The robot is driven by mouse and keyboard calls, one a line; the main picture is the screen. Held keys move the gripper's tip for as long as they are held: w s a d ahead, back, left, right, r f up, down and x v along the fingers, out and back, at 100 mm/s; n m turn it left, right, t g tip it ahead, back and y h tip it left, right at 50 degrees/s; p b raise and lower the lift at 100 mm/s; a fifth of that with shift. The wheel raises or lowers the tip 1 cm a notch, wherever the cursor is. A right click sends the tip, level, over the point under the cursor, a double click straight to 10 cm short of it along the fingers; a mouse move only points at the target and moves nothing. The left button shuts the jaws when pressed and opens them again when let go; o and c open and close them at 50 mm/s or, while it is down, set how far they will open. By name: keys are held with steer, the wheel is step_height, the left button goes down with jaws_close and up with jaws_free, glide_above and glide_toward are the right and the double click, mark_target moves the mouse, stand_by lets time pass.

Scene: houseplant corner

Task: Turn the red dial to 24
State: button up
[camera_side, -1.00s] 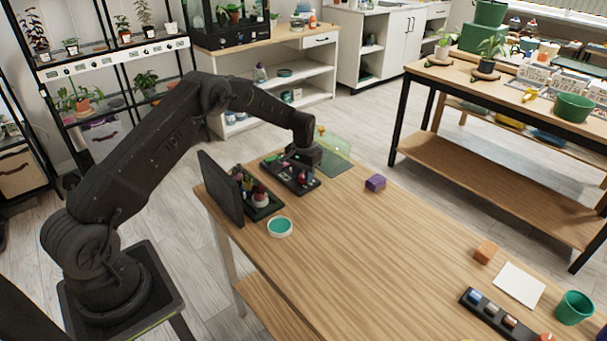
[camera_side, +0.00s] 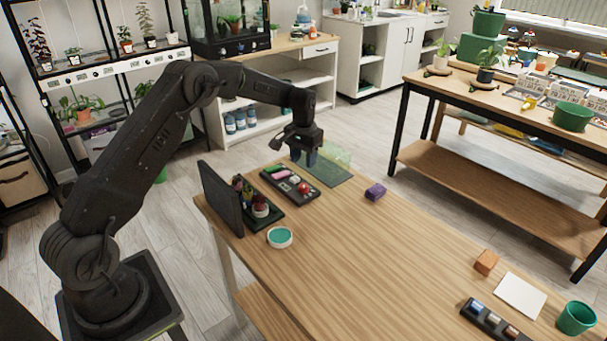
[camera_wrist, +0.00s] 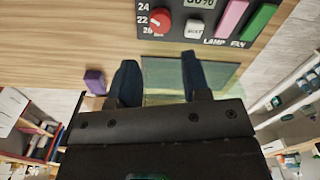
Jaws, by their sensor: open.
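The red dial (camera_side: 304,188) sits on a dark control panel (camera_side: 284,191). In the wrist view, the dial (camera_wrist: 160,20) is near the top edge, with 24, 22 and 20 printed down its left side. A small pale mark shows at its lower left, but its exact setting is too small to tell. My gripper (camera_side: 304,160) is open and empty, raised beyond the panel's far end, over the green mat (camera_side: 331,175). Its two dark fingers (camera_wrist: 158,68) point toward the panel in the wrist view, apart from the dial.
Beside the dial are a white button (camera_wrist: 194,28), a pink switch (camera_wrist: 231,17) and a green one (camera_wrist: 258,25). A purple block (camera_side: 375,192) and a teal-topped dish (camera_side: 279,238) stand nearby. A dark upright board (camera_side: 221,199) borders the left. The middle tabletop is clear.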

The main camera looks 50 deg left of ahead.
steer(key=shift+r, duration=2.25)
steer(key=s+d+r+m+t, duration=0.1)
steer(key=s+d+r, duration=0.5)
steer(key=s+r, duration=0.15)
steer(key=s+d+r+t, duration=0.2)
steer(key=s+d+r, duration=0.35)
steer(key=r, duration=0.35)
steer(key=s+d+m+t, duration=0.1)
steer(key=s+d, duration=0.2)
steer(key=s, duration=0.8)
steer(key=s+d+m+t, duration=0.1)
steer(key=s+d, duration=0.2)
steer(key=s, duration=0.8)
steer(key=shift+d+f+t, duration=0.3)
steer(key=shift+f, duration=0.1)
